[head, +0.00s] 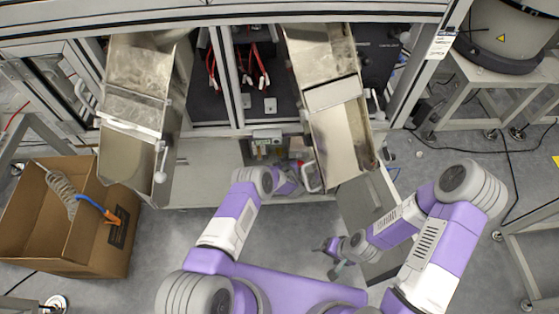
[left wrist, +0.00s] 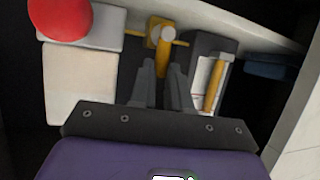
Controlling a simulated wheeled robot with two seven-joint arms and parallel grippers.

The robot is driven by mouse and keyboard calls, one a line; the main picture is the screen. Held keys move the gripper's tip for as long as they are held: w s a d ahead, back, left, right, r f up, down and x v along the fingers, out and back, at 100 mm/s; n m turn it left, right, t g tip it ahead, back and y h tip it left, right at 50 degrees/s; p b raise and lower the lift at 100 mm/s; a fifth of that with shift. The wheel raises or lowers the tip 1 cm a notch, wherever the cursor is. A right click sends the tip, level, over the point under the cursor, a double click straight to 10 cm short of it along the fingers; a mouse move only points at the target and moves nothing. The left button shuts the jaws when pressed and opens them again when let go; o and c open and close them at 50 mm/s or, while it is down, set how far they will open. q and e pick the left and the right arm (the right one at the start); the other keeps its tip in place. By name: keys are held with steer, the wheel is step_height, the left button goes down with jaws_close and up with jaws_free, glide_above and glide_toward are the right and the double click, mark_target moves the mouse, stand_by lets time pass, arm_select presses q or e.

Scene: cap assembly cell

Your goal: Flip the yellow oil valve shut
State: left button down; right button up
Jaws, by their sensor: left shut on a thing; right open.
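The yellow oil valve (left wrist: 164,52) shows at the top middle of the left wrist view, with its lever pointing toward my gripper and a round pale end on top. My left gripper (left wrist: 162,78) is shut on the valve lever, with one dark finger on each side of it. In the head view my left arm reaches to the cabinet's lower middle; the fingers and the valve are too small and covered to make out there. My right gripper (head: 335,257) is open and empty, low over the floor at the lower middle right.
A red round button (left wrist: 60,17) on a pale box is left of the valve. A second yellow bar (left wrist: 214,84) stands right of it. Metal chutes (head: 128,110) (head: 338,120) flank the work spot. A cardboard box (head: 98,238) with a hose stands at left.

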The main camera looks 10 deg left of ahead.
stand_by(0.3)
arm_select(q)
steer(key=c, duration=1.4)
jaws_free()
steer(key=p+v, duration=0.3)
steer(key=v, duration=0.4)
steer(key=shift+s+d+r+p, duration=0.1)
steer(key=shift+s+d+p, duration=0.1)
steer(key=shift+p, duration=0.1)
